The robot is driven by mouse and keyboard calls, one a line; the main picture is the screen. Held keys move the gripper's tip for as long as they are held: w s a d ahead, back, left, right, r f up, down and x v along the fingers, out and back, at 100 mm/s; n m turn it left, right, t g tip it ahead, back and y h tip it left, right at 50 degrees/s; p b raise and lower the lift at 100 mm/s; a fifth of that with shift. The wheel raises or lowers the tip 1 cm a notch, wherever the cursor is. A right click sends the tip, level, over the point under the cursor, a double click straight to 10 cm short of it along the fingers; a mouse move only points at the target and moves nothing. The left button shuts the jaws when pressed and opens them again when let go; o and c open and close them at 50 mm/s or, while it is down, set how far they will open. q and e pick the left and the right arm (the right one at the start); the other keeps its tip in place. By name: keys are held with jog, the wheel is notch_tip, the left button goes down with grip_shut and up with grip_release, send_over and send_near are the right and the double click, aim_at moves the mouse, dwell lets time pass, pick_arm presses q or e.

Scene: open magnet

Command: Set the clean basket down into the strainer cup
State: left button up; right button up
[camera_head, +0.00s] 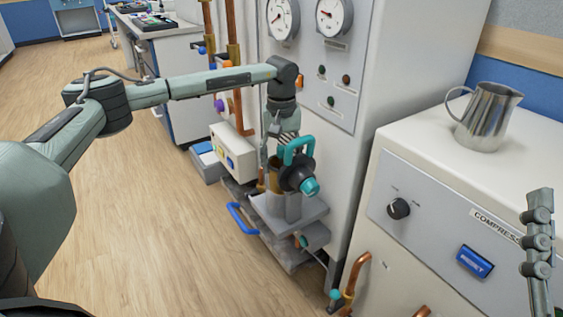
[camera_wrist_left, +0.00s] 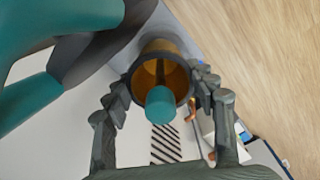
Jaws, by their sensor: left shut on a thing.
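My left gripper (camera_head: 283,140) reaches down in front of the tall cabinet. In the left wrist view its two fingers (camera_wrist_left: 162,98) stand on either side of a brass-coloured basket (camera_wrist_left: 177,72) with a dark rim, and are shut on it. A teal-tipped stem (camera_wrist_left: 160,103) rises inside the basket. In the head view the basket (camera_head: 275,172) shows partly, behind a black disc with a teal knob (camera_head: 308,186) and a teal handle (camera_head: 297,147). A grey body (camera_head: 291,208), apparently the strainer, stands below; its cup opening is hidden. My right gripper (camera_head: 540,240) shows only partly at the right edge.
A grey shelf (camera_head: 312,213) lies under the strainer, with a blue handle (camera_head: 241,219) at its left. A cream box (camera_head: 232,150) stands left. The compressor (camera_head: 438,205), with a metal jug (camera_head: 487,117) on top, stands right. The wooden floor at left is clear.

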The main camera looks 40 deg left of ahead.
pick_arm(q)
jog(key=shift+f+b, duration=0.65)
jog(key=shift+f, duration=0.95)
